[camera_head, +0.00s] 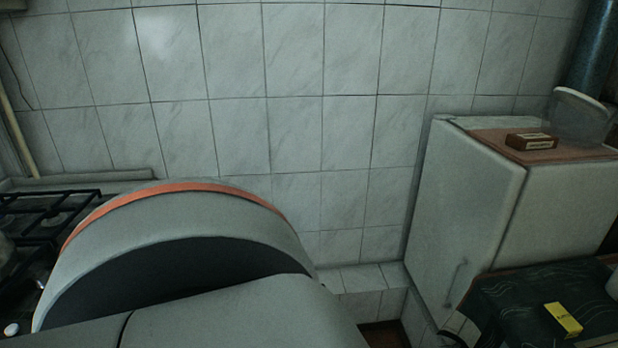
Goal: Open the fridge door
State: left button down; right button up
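The white fridge (563,215) stands at the right against the tiled wall. Its door (468,205) appears to be the pale face turned to the left, and it looks shut. The bottom of the fridge is hidden or outside the picture. Neither of my grippers is in view. A large grey part of my own arm with an orange band fills the lower left and is well apart from the fridge.
A small brown box (531,141) and a clear container (580,117) stand on the fridge top. A dark patterned cloth (515,308) with a yellow packet (564,319) lies close before the fridge. A stove (45,215) is at the left. A tiled ledge (362,279) runs along the wall.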

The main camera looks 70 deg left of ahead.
aim_at(469, 191)
jog(key=l+u, duration=0.1)
jog(key=l, duration=0.5)
jog(key=u, duration=4.85)
jog(key=z, duration=3.5)
